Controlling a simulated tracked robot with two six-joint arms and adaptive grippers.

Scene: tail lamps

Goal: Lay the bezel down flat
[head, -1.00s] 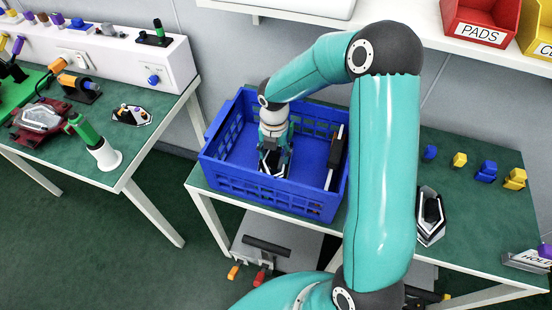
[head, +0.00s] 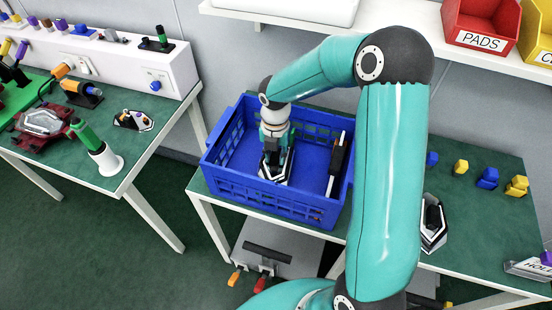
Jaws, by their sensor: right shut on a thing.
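My right gripper (head: 275,151) reaches down into the blue crate (head: 224,180) on the right-hand table. It is shut on a bezel (head: 267,172), a black and white frame with a pointed outline, low over the crate floor. The fingers hide part of this bezel, and I cannot tell whether it touches the floor. A second black and white bezel (head: 336,168) stands on edge by the crate's right wall. My left gripper is not in view.
Another bezel (head: 433,224) lies on the right table (head: 470,215), partly behind my arm. Blue and yellow bulbs (head: 487,178) stand beyond it. The left table holds a lamp unit (head: 134,119), a red fixture (head: 42,125) and a green-handled tool (head: 97,148). The crate walls surround my gripper.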

